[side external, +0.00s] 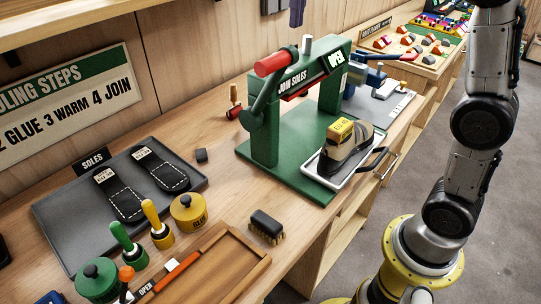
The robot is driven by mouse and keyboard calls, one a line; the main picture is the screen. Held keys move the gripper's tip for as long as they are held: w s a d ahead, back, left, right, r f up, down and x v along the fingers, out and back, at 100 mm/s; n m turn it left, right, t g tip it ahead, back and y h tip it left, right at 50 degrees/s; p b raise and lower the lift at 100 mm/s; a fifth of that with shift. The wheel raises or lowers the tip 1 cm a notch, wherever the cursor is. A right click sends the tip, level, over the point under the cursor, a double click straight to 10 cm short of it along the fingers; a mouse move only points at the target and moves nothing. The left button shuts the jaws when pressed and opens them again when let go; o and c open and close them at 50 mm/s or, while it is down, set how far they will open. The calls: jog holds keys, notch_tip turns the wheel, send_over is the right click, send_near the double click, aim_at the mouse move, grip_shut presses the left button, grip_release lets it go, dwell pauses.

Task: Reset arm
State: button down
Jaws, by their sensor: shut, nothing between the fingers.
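My gripper is out of the picture. Links of my arm rise along the right side and leave through the top edge, so what the fingers do cannot be seen. The green press (262,148) stands on the bench, marked JOIN SOLES and OPEN, with its red-handled lever (277,63) raised at the upper left. A shoe (347,143) with a yellow label sits on a light tray (316,175) at the right side of the press base. Nothing of my arm touches the press or the shoe in this view.
A dark tray (60,215) holds two black soles (120,195). Yellow (188,212) and green pots (97,280), brushes and a wooden tray (228,235) crowd the front left. A bristle brush (266,226) lies near the bench edge. Coloured holds (410,48) lie at the back right.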

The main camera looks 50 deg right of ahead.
jog(key=s+f+t, duration=0.2)
jog(key=s, duration=1.2)
jog(key=s+f+t, duration=0.1)
jog(key=s+f, duration=0.2)
jog(key=f, duration=0.5)
jog(key=s+f+t, duration=0.2)
jog(key=s+f, duration=0.2)
jog(key=f, duration=0.3)
jog(key=shift+a+f, duration=0.35)
